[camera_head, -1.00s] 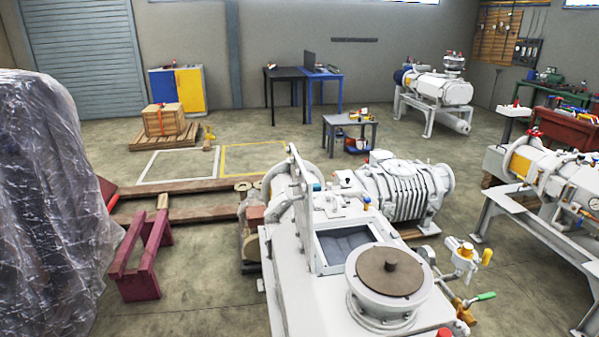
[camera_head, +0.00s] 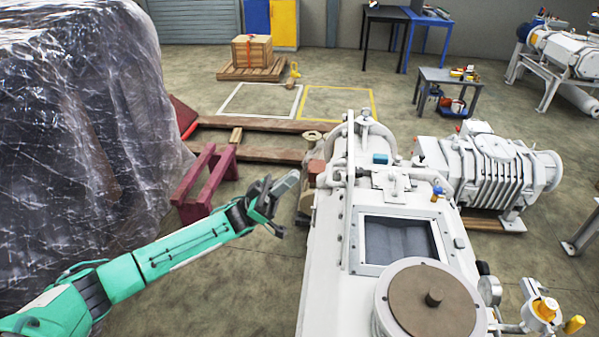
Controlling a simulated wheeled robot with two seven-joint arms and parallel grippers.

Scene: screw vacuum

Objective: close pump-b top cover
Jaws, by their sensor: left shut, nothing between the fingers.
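The white pump (camera_head: 330,290) stands right of centre in the head view. On its top is a rectangular opening (camera_head: 400,242) with a dark grey inside, uncovered. The top cover (camera_head: 350,185) appears to stand upright along the left side of this opening, seen nearly edge-on. My left gripper (camera_head: 287,182), on a green arm from the lower left, is shut and empty. It is left of the pump in the picture, apart from the cover. My right gripper is not in view.
A round brown-topped flange (camera_head: 433,300) sits in front of the opening. A ribbed motor (camera_head: 490,168) is to the right. A plastic-wrapped load (camera_head: 80,130) fills the left, with a dark red stand (camera_head: 205,185) beside it.

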